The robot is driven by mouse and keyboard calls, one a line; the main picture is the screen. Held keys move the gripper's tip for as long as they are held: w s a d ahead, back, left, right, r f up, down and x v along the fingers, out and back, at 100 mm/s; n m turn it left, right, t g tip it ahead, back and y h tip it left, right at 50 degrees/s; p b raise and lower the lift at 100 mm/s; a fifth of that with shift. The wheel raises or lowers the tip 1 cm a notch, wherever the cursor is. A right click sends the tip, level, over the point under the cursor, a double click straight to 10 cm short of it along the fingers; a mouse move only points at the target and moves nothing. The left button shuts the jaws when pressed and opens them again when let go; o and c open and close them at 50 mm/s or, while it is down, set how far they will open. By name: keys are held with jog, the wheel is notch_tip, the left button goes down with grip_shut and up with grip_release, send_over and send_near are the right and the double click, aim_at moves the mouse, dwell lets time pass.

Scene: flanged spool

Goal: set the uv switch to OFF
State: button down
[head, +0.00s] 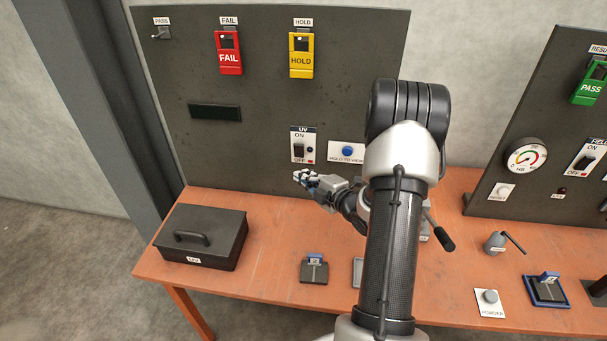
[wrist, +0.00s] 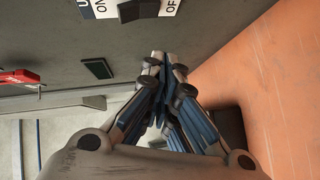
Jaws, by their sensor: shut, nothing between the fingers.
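The uv switch (head: 299,151) is a black rocker on a white plate marked UV, ON at the top and OFF at the bottom, mounted on the left dark panel. I cannot tell which way the rocker is tipped. In the wrist view the switch (wrist: 138,9) is cut off by the top edge, with OFF to its right. My gripper (head: 304,178) is shut and empty, just below the switch plate in the head view. In the wrist view my gripper's closed fingertips (wrist: 158,62) point toward the panel, apart from the switch.
A blue HOLD TO VIEW button (head: 347,151) sits right of the switch. Red FAIL (head: 229,54) and yellow HOLD (head: 301,54) tags hang above. A black box (head: 202,236) stands on the orange bench (head: 262,275).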

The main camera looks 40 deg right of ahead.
jog(key=s, duration=0.6)
jog(key=shift+d+f+p, duration=0.2)
jog(key=shift+f+p, duration=0.1)
jog(key=shift+p, duration=0.1)
